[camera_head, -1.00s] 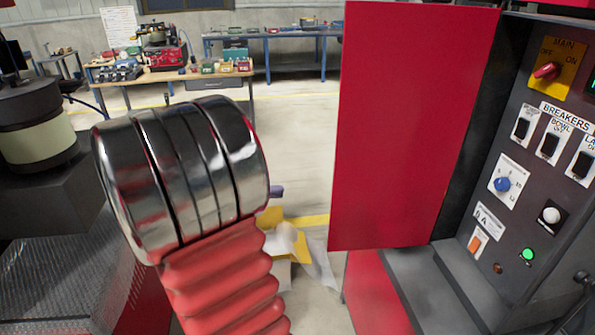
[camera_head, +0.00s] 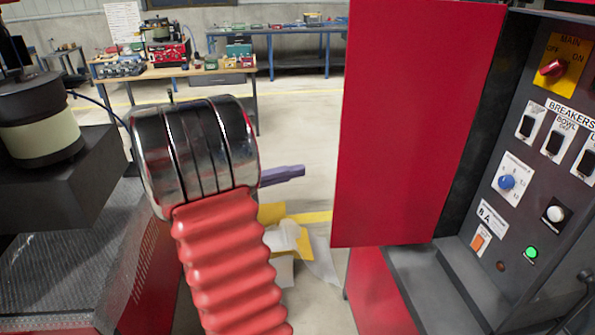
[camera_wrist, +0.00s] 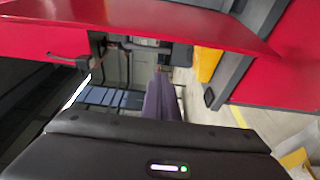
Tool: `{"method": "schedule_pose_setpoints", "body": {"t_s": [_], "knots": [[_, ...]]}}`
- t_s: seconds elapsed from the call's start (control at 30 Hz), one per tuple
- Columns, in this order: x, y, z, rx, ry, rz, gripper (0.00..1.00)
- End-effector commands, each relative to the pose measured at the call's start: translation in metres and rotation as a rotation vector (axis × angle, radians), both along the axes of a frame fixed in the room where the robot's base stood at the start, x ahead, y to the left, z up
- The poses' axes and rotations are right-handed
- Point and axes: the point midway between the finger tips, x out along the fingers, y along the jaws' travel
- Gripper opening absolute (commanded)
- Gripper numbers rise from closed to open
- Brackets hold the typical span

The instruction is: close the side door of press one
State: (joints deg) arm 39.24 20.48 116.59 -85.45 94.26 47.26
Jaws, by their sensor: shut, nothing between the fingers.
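The red side door (camera_head: 415,120) of the press stands open in the head view, a flat upright panel beside the dark control panel. Its near edge faces left, and a dark gap shows between it and the controls. My gripper (camera_head: 300,171) has purple fingers pointing right toward the door, with floor visible between them in the picture. The gripper is shut and empty. In the wrist view the fingers (camera_wrist: 162,95) are together, below a red panel (camera_wrist: 130,22) that crosses the top and looks like the door. I cannot tell the exact distance.
The control panel (camera_head: 548,150) with switches and knobs is at the right. A grey ledge (camera_head: 430,285) lies below the door. A dark machine with a cylindrical part (camera_head: 38,120) stands at the left. A workbench (camera_head: 175,72) is behind. Yellow and white sheets (camera_head: 288,240) lie on the floor.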

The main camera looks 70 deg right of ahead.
Motion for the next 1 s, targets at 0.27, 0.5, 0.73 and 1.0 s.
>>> {"method": "schedule_pose_setpoints", "body": {"t_s": [0.27,0.5,0.73,1.0], "knots": [[-0.030,-0.028,0.000,0.001,-0.001,-0.004,0.00],[-0.054,-0.052,0.000,0.000,0.000,-0.003,0.00],[-0.068,-0.041,0.000,0.001,0.000,0.000,0.00],[-0.076,-0.023,0.000,0.001,0.001,0.000,0.00]]}}
